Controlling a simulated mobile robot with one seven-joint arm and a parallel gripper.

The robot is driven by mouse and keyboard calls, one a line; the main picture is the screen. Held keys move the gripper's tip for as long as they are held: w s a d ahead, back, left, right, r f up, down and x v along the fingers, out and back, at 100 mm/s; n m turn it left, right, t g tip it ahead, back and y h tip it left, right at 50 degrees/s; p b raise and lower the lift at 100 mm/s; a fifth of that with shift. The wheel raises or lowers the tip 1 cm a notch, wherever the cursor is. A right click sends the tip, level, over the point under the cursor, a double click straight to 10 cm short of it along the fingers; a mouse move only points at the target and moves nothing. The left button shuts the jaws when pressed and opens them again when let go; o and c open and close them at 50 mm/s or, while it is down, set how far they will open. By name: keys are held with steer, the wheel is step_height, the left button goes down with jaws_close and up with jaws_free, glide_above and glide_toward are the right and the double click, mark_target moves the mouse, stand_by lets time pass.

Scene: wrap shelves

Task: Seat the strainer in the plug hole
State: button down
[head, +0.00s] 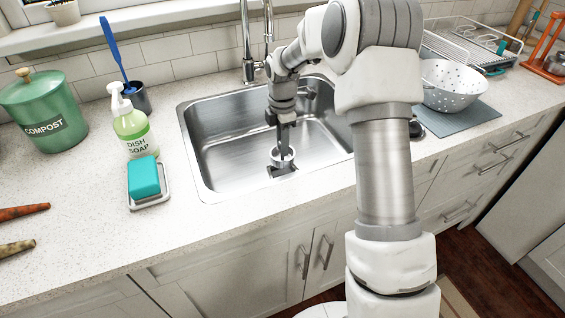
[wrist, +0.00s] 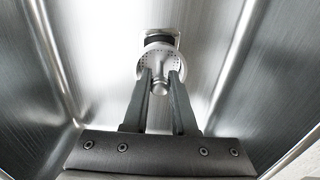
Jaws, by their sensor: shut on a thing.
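The strainer (head: 281,158) is a small round metal basket with a perforated rim and a central knob. It also shows in the wrist view (wrist: 149,63), where my gripper (wrist: 160,76) has its two dark fingers shut on the knob. In the head view my gripper (head: 284,146) points down into the sink. The plug hole (head: 283,171) is a dark opening in the sink floor, partly hidden by the strainer; its dark edge shows just beyond the strainer in the wrist view (wrist: 160,38). The strainer appears above the hole, off to one side; the exact gap is unclear.
The steel sink (head: 215,165) surrounds my gripper with its walls. The tap (head: 248,50) rises behind it. Dish soap (head: 132,130) and a teal sponge (head: 144,176) on a tray stand left of the sink. A white colander (head: 452,84) sits on the right.

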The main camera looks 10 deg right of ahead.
steer(key=shift+f+b, duration=0.5)
steer(key=shift+f, duration=2.2)
steer(key=shift+f, duration=0.15)
steer(key=c, duration=0.7)
jaws_free()
